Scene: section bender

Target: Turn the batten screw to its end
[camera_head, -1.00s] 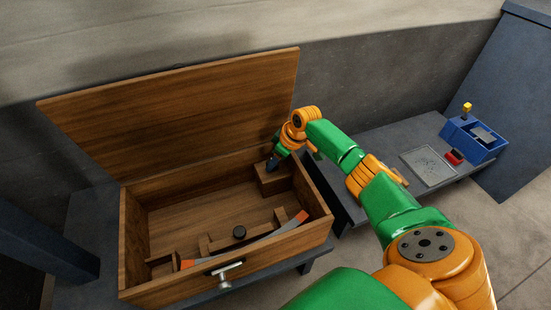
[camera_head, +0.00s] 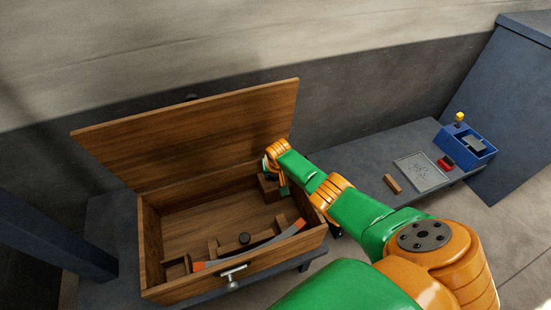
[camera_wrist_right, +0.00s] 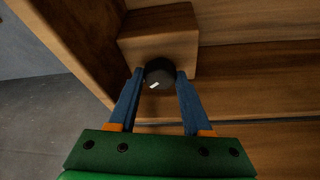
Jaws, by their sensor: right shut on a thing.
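The open wooden box (camera_head: 150,235) stands on a low bench. In the right wrist view, a dark round knob (camera_wrist_right: 160,68) with a white mark sits at a wooden block (camera_wrist_right: 170,35) in a corner of the box. My right gripper (camera_wrist_right: 159,78) is shut on this knob, a blue finger on each side. In the head view my right gripper (camera_head: 268,167) is at the box's back right corner, where the arm hides the knob. A grey T-handled screw (camera_head: 233,273) sticks out of the front wall. I cannot tell which of these is the batten screw. My left gripper is out of view.
A curved strip (camera_head: 252,246) with orange ends and a black knob (camera_head: 244,238) are in the box's front part. The raised lid (camera_head: 190,135) stands behind.

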